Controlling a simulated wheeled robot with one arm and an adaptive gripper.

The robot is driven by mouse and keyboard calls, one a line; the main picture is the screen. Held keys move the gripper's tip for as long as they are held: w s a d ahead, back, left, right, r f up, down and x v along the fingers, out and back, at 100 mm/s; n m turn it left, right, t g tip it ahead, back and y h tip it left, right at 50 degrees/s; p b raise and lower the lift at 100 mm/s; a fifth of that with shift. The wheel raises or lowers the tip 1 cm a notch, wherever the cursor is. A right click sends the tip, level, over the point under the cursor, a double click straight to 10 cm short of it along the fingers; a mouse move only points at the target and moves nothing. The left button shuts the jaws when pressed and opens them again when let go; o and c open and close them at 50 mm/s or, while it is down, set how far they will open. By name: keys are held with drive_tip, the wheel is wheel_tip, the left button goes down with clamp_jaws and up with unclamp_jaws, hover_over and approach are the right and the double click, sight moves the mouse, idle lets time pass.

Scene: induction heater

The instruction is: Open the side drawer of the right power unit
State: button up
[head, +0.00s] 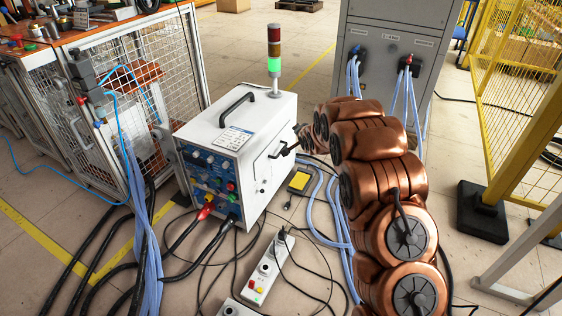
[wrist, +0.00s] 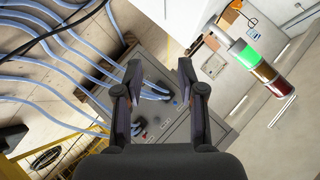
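The white power unit (head: 218,130) stands on the floor left of centre in the head view, with a blue control panel on its front. Its right side has a panel (head: 262,168) with a black handle (head: 279,151); the panel looks flush with the side. In the wrist view the white unit (wrist: 205,15) shows at the upper right. My gripper (wrist: 159,76) is open and empty in the wrist view, its two dark fingers spread apart. In the head view my copper-coloured arm reaches towards the unit's right side and mostly hides the gripper; contact with the handle cannot be told.
A signal tower (head: 274,50) stands at the unit's back. A grey cabinet (head: 386,30) with hoses stands behind my arm. A power strip (head: 266,272), cables and a yellow pedal (head: 300,182) lie on the floor. A yellow fence (head: 500,70) is at right, a wire-mesh bench (head: 165,90) at left.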

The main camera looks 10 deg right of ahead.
drive_tip(key=w+a+f+m+t+y+b, duration=0.1)
drive_tip(key=w+a+f+m+t+b, duration=0.2)
drive_tip(key=f, duration=0.6)
drive_tip(key=w+f+t+y+b, duration=0.1)
drive_tip(key=w+f+b, duration=0.4)
drive_tip(key=f, duration=0.4)
drive_tip(key=shift+w+a+f+b, duration=0.35)
drive_tip(key=shift+w+b, duration=0.35)
drive_tip(key=shift+w, duration=0.4)
drive_tip(key=shift+w+a+f+b, duration=0.3)
drive_tip(key=shift+w+b, duration=0.45)
drive_tip(key=shift+w, duration=0.4)
drive_tip(key=shift+w+a+f+b, duration=0.25)
drive_tip(key=shift+w+f+b, duration=0.15)
drive_tip(key=shift+w+b, duration=0.5)
drive_tip(key=shift+w, duration=0.25)
drive_tip(key=shift+c, duration=0.3)
clamp_jaws()
